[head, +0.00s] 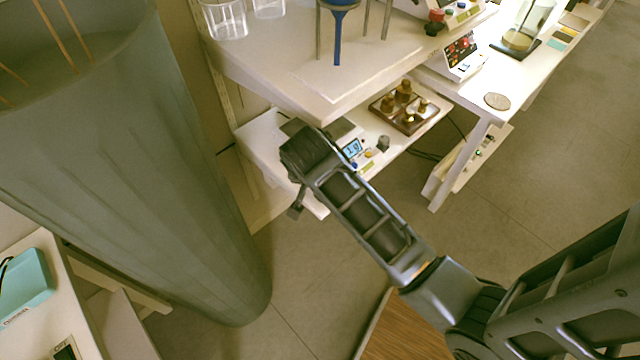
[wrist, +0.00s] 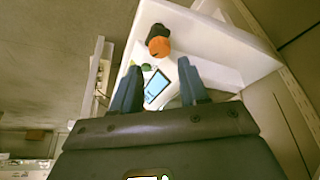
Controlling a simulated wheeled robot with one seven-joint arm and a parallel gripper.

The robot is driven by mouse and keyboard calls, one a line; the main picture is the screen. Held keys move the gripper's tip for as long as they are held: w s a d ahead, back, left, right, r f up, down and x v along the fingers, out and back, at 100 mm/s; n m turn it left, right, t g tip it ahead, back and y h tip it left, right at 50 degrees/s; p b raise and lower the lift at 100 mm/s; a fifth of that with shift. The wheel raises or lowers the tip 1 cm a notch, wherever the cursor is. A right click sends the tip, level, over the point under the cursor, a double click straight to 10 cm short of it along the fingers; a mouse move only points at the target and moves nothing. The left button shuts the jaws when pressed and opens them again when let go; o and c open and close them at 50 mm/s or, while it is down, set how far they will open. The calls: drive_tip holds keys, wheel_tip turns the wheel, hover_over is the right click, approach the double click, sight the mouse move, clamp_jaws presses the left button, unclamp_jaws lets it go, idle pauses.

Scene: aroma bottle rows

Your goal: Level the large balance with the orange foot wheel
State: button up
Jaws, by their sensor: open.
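The large balance stands on the lower shelf in the head view, with a lit blue display (head: 352,147) and a dark pan area partly covered by my arm. The display also shows in the wrist view (wrist: 156,87), between my fingers. An orange round part (wrist: 160,47), which looks like the foot wheel, sits beyond the fingertips with a dark knob (wrist: 158,31) just behind it. My gripper (wrist: 160,68) is open and empty, its two blue-grey fingers on either side of the display in the picture. Contact cannot be told.
A wooden tray of brass weights (head: 410,108) stands on the same shelf to the right. The upper bench (head: 270,70) overhangs the balance. A big grey bin (head: 140,170) stands at the left. Open floor (head: 520,200) lies to the right.

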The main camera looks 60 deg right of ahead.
drive_tip(key=shift+v, duration=0.8)
drive_tip(key=shift+f, duration=0.1)
drive_tip(key=s+a+n+t+y, duration=0.2)
drive_tip(key=s+a+n+t, duration=0.55)
drive_tip(key=s+a, duration=0.45)
drive_tip(key=s+a+r+n+t+y, duration=0.1)
drive_tip(key=s+a+r+n+t, duration=0.1)
drive_tip(key=s+r, duration=0.3)
drive_tip(key=s+a+r+n+t+y, duration=0.1)
drive_tip(key=s+r+n+t, duration=0.3)
drive_tip(key=r, duration=1)
drive_tip(key=shift+s+a+n+b, duration=0.45)
drive_tip(key=shift+s+a, duration=0.05)
drive_tip(key=shift+s, duration=0.55)
